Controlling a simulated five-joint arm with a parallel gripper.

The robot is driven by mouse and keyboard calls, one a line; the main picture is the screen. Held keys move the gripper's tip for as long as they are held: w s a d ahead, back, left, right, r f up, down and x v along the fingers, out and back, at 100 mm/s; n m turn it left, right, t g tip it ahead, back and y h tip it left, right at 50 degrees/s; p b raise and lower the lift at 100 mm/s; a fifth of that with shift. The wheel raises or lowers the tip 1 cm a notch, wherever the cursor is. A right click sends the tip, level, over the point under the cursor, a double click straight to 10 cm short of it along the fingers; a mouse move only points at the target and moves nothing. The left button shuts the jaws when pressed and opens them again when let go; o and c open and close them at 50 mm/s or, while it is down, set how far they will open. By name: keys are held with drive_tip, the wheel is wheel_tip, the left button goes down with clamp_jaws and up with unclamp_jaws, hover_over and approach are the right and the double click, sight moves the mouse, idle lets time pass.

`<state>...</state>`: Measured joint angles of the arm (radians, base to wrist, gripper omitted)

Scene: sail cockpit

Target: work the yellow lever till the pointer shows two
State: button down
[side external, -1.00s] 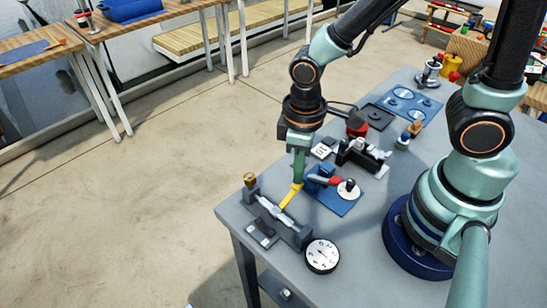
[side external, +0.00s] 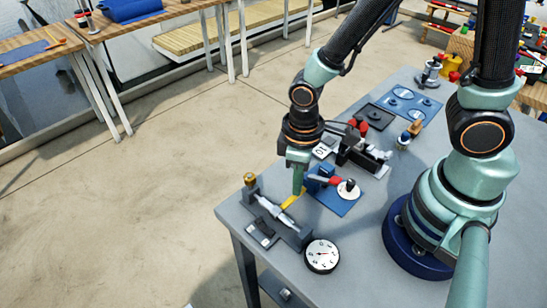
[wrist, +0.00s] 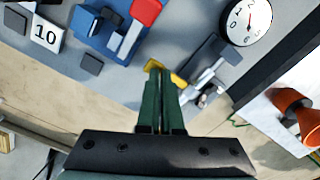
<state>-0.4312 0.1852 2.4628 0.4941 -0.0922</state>
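The yellow lever (side external: 290,202) is on a grey shaft mechanism (side external: 272,212) at the table's near left corner. It leans low towards my gripper (side external: 297,193), whose fingertips are at its outer end. In the wrist view my fingers (wrist: 161,75) lie close together, with yellow lever parts (wrist: 179,79) showing beside and beyond the tips. The fingers look shut; nothing shows clamped between them. The fingers hide part of the lever. The white round dial (side external: 322,256) lies right of the mechanism, also at the wrist view's top (wrist: 246,20). Its pointer reading is too small to tell.
A blue block with a red handle (side external: 322,180) stands on a blue plate (side external: 340,204) close right of my gripper. A white number card (side external: 321,151) and black fixture (side external: 362,158) stand behind. The grey table (side external: 237,216) ends just left of the mechanism.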

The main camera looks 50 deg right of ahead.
drive_tip(key=shift+r, duration=3.25)
drive_tip(key=w+d+r+m+t, duration=0.1)
drive_tip(key=d+r+m+t, duration=0.1)
drive_tip(key=d+r, duration=0.3)
drive_tip(key=w+d+r+m+t, duration=0.2)
drive_tip(key=d+r, duration=0.4)
drive_tip(key=r, duration=0.3)
drive_tip(key=shift+w+d+m+t, duration=0.25)
drive_tip(key=shift+m+t, duration=0.55)
drive_tip(key=shift+m, duration=0.2)
